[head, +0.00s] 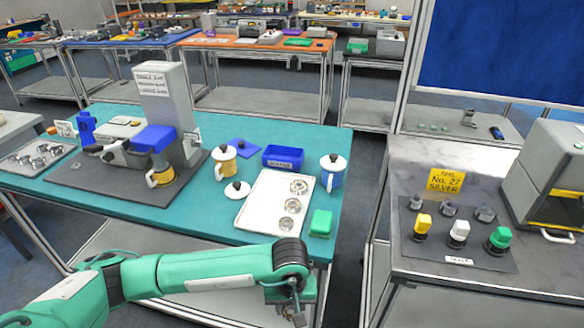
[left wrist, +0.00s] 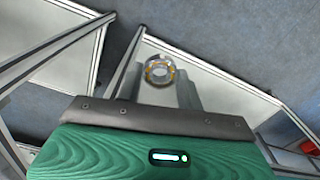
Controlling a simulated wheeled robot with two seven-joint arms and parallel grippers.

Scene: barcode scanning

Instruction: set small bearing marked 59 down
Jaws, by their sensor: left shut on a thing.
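My left gripper (head: 295,306) is at the bottom of the head view, in front of the teal table's near right edge. In the left wrist view it is shut on a small round bearing (left wrist: 159,71) with a shiny ring, held at the fingertips. The bearing's marking is too small to read, and I cannot make out the bearing in the head view. A white tray (head: 257,215) on the teal table holds several silver bearings. My right gripper is not in view.
The teal table (head: 215,190) also carries a grey machine (head: 165,85), lidded mugs, a blue bin (head: 283,157) and a green block (head: 321,223). A grey table (head: 405,165) to the right holds coloured knobs on a dark mat and a yellow sign (head: 446,180). A floor gap separates the tables.

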